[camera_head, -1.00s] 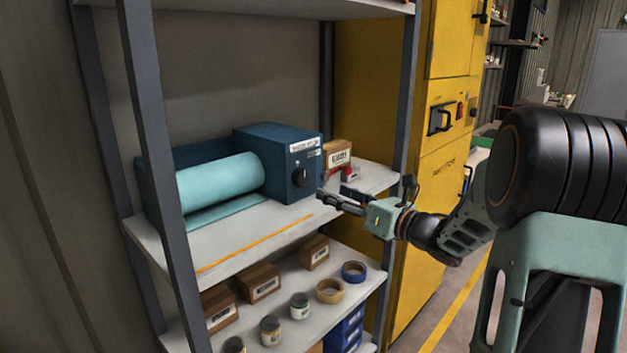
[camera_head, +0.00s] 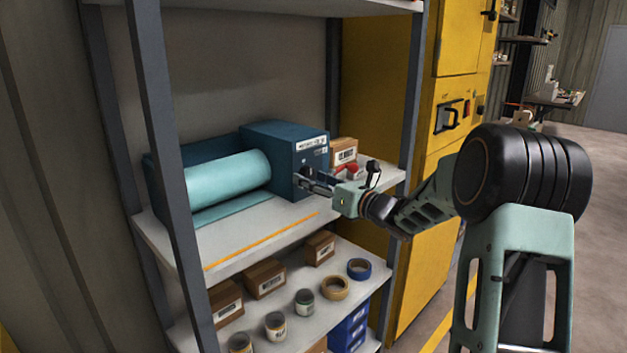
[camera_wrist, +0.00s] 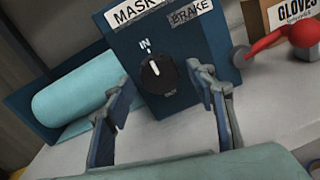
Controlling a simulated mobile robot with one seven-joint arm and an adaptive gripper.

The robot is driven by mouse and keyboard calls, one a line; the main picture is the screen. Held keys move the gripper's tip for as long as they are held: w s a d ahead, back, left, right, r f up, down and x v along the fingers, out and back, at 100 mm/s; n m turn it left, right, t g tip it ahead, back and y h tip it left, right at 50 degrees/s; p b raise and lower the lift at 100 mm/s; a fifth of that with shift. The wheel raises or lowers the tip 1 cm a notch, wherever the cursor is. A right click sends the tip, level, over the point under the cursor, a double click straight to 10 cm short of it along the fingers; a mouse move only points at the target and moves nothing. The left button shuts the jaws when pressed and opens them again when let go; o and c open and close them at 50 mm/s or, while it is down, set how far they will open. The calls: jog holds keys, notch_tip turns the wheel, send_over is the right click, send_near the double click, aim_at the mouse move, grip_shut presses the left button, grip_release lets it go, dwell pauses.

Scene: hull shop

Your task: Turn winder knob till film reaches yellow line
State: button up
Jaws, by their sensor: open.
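The masking film winder (camera_head: 262,139) is a dark blue box on the upper shelf, with a pale teal film roll (camera_head: 230,178) to its left. In the wrist view the black winder knob (camera_wrist: 156,75) is on the box's front face, with "IN" above it and "OUT" below. My gripper (camera_wrist: 163,103) is open, its fingers apart on either side of the knob in the picture and apparently short of it. In the head view my gripper (camera_head: 312,183) is close in front of the box and covers the knob. The yellow line (camera_head: 262,241) runs along the shelf's front; the film's edge lies behind it.
A gloves carton (camera_wrist: 284,18) and a red-handled brake lever (camera_wrist: 276,40) are right of the winder. Grey shelf posts (camera_head: 162,130) stand at the front. The lower shelf holds cartons, jars and tape rolls (camera_head: 335,288). A yellow cabinet (camera_head: 440,170) is at right.

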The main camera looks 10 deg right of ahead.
jog(key=shift+c, duration=0.5)
jog(key=c, duration=1.1)
jog(key=shift+o, duration=0.2)
